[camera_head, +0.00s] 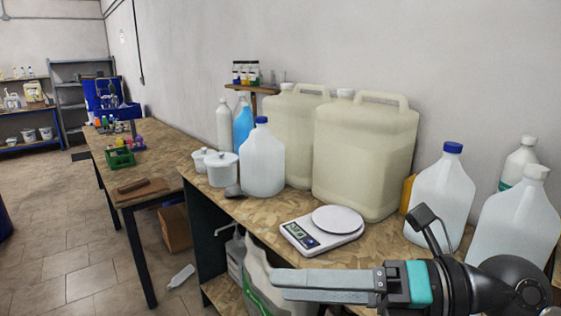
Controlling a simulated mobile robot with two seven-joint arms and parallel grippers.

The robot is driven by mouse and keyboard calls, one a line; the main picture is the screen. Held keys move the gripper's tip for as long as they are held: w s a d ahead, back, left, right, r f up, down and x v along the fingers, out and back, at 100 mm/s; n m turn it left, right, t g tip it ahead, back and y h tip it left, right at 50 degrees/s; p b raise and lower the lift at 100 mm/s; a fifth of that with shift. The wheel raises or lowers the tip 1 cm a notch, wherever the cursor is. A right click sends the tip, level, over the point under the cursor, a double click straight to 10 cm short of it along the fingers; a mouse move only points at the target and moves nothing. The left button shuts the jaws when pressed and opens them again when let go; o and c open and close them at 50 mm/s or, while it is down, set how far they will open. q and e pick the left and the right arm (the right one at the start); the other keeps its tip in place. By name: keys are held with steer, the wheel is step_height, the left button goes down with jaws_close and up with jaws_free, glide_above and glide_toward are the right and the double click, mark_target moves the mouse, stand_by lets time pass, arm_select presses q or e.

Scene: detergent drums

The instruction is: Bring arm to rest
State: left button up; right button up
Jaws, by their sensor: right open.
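My right gripper (280,286) reaches in from the bottom right, its grey fingers pointing left, in front of the workbench (215,290). It is open, with nothing visible between the fingers. A white kitchen scale (325,229) with an empty round plate sits on the bench just behind and above the fingers in the picture. Two large cream drums (365,155) stand against the wall behind the scale. My left gripper is not in view.
White jugs (440,195) stand close behind my right wrist. Another blue-capped jug (262,160), white tubs (222,170) and a blue bottle (243,124) stand at the bench's left. Containers (262,282) sit below the bench. A second table (165,157) extends left; the floor there is mostly clear.

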step_height(320, 180, up, 5)
steer(key=w+m+t+y, duration=0.1)
steer(key=m+t+y, duration=0.3)
steer(key=w+d+m+t+h, duration=0.3)
steer(key=d+m+t+h, duration=0.15)
steer(key=m+t, duration=0.35)
steer(key=w+d+m+t+h, duration=0.4)
steer(key=m+t+h, duration=0.15)
steer(key=m, duration=0.45)
steer(key=d+f+m+g+h, duration=0.3)
steer(key=d+f+m+h, duration=0.3)
steer(key=f, duration=0.4)
steer(key=d+f+m+g+h, duration=0.25)
steer(key=f+m+h, duration=0.35)
steer(key=f+m, duration=0.3)
steer(key=s+a+f+m+g+y, duration=0.1)
steer(key=s+a+f+g, duration=0.1)
steer(key=s+f+g, duration=0.6)
steer(key=s+a+f+g+y, duration=0.15)
steer(key=s+f+g, duration=0.25)
steer(key=s+f, duration=0.75)
step_height(320, 180, down, 23)
steer(key=s, duration=0.3)
steer(key=s+d+f+g+h, duration=0.1)
steer(key=s+d+f+g, duration=0.1)
steer(key=s+f, duration=0.9)
steer(key=s, duration=0.3)
steer(key=shift+d+f, duration=0.35)
